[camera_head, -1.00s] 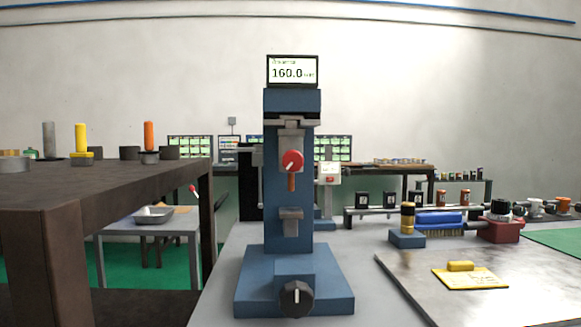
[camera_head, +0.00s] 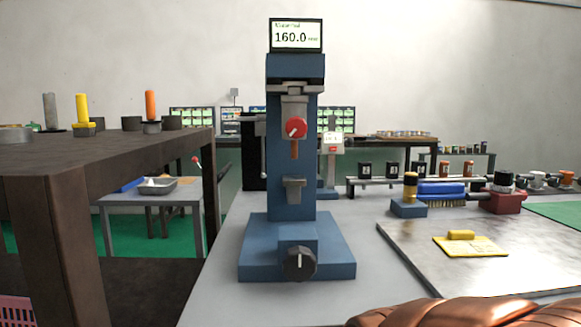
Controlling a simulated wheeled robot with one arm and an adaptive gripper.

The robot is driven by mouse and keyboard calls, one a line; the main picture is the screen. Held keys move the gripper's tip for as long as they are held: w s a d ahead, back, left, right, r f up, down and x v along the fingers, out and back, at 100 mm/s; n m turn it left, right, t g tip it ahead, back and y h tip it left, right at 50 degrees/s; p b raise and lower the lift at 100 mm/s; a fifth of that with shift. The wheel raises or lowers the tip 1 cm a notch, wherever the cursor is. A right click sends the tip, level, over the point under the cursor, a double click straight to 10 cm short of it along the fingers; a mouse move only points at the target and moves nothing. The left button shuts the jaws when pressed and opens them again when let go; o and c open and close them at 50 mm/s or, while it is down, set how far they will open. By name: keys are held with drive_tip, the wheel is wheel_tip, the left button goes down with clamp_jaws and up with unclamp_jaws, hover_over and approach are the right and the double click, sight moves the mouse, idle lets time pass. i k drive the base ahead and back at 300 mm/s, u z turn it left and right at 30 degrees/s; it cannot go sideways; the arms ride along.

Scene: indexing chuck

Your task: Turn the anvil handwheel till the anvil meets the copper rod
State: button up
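A blue press-like stand (camera_head: 291,200) stands upright at the front of the grey table. The copper rod (camera_head: 295,149) hangs vertically below a red knob (camera_head: 296,128) with a white pointer mark. The grey anvil (camera_head: 294,188) sits below the rod, with a visible gap between its top and the rod's lower end. The black anvil handwheel (camera_head: 299,263) with a white mark is on the front of the stand's base. The display (camera_head: 296,36) on top reads 160.0. My gripper is not in view, and nothing touches the handwheel.
A metal plate (camera_head: 400,250) with a yellow block on a yellow card (camera_head: 470,246) lies to the right. Behind it are a blue brush (camera_head: 441,190) and a red-based device (camera_head: 503,200). A dark table (camera_head: 110,160) stands left. The space before the handwheel looks clear.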

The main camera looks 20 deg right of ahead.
sight(299, 263)
drive_tip(key=k, duration=0.5)
drive_tip(key=z, duration=2.6)
drive_tip(key=k, duration=1.45)
drive_tip(key=u, duration=2.25)
